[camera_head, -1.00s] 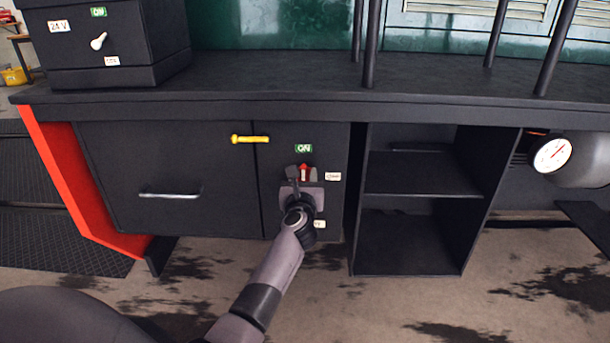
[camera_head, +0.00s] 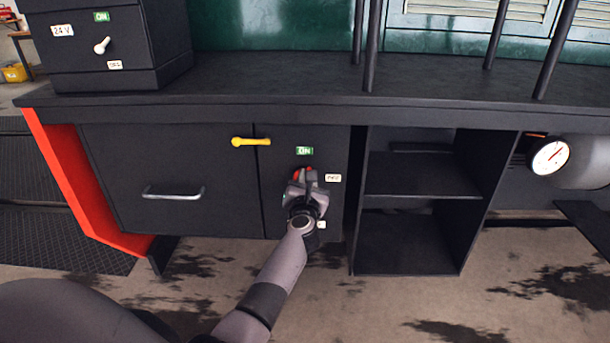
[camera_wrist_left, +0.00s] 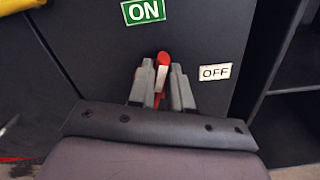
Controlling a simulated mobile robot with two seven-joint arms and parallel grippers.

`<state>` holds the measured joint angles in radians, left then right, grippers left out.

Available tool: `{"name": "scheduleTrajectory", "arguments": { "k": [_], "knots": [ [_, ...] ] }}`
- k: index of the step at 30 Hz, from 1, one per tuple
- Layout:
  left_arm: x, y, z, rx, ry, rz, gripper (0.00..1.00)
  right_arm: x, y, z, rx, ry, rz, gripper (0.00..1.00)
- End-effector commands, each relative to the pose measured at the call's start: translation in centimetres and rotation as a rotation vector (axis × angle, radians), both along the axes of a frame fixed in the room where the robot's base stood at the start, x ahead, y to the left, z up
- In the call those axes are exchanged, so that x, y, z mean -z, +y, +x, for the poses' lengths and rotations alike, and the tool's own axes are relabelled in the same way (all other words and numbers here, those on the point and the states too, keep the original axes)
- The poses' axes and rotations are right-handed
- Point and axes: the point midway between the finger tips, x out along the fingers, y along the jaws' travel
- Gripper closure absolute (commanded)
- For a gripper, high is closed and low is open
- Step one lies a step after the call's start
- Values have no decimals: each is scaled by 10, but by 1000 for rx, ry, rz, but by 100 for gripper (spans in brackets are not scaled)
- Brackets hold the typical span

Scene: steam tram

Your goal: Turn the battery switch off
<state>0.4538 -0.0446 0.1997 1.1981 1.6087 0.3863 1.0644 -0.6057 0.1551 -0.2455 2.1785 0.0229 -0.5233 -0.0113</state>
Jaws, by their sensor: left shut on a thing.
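The red battery switch handle (camera_wrist_left: 163,62) stands on the dark cabinet panel and points up towards the green ON label (camera_wrist_left: 144,11). The white OFF label (camera_wrist_left: 215,72) is to the right of the handle. My left gripper (camera_wrist_left: 162,85) is shut on the red handle, with a grey finger on either side. In the head view my left gripper (camera_head: 304,178) covers most of the switch, and only a little red (camera_head: 297,173) shows. The ON label (camera_head: 304,151) is above it and the OFF label (camera_head: 333,178) to its right. My right gripper is not in view.
A yellow handle (camera_head: 250,142) sits on the cabinet to the upper left. A black box (camera_head: 130,47) with a small white lever (camera_head: 101,46) stands on the top ledge. An open shelf (camera_head: 422,176) is right of the panel.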

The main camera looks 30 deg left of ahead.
Motion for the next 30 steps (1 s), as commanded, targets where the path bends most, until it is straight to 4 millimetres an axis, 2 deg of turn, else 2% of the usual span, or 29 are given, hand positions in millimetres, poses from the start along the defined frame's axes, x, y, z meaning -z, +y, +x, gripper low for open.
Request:
{"name": "scheduleTrajectory", "arguments": {
  "k": [30],
  "knots": [
    [12, -12, 8, 1, 500, 815, 100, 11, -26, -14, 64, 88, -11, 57]
  ]
}}
